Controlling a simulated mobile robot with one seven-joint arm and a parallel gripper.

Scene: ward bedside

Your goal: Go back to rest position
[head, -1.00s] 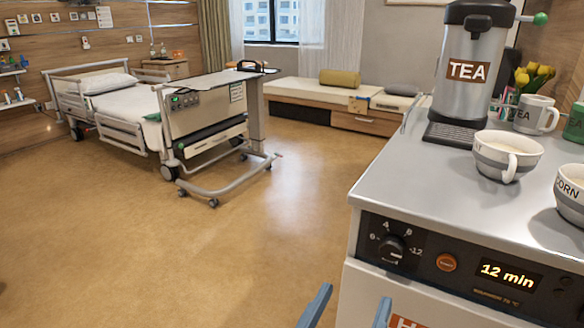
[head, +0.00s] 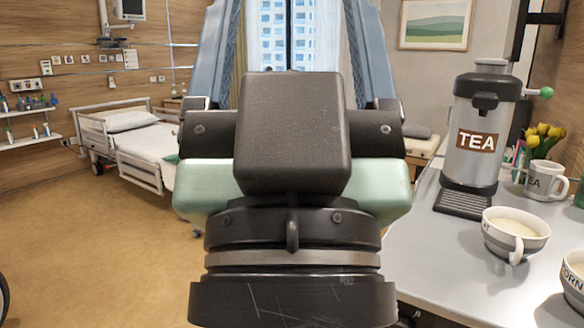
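My gripper (head: 290,40) stands upright in the middle of the head view, close to the camera. Its two blue fingers point up and are spread wide apart, with their tips at or beyond the top edge. Only the window and curtain show between them, so it holds nothing. Its dark wrist and pale green body hide the middle of the room. It is left of the counter (head: 410,245) and appears clear of the things on it.
On the counter are a TEA urn (head: 478,130), a cup (head: 514,234), a TEA mug (head: 547,180), and a bowl-like cup (head: 574,285) at the right edge. A bed (head: 135,150) stands at left. The floor (head: 95,240) in front of it is clear.

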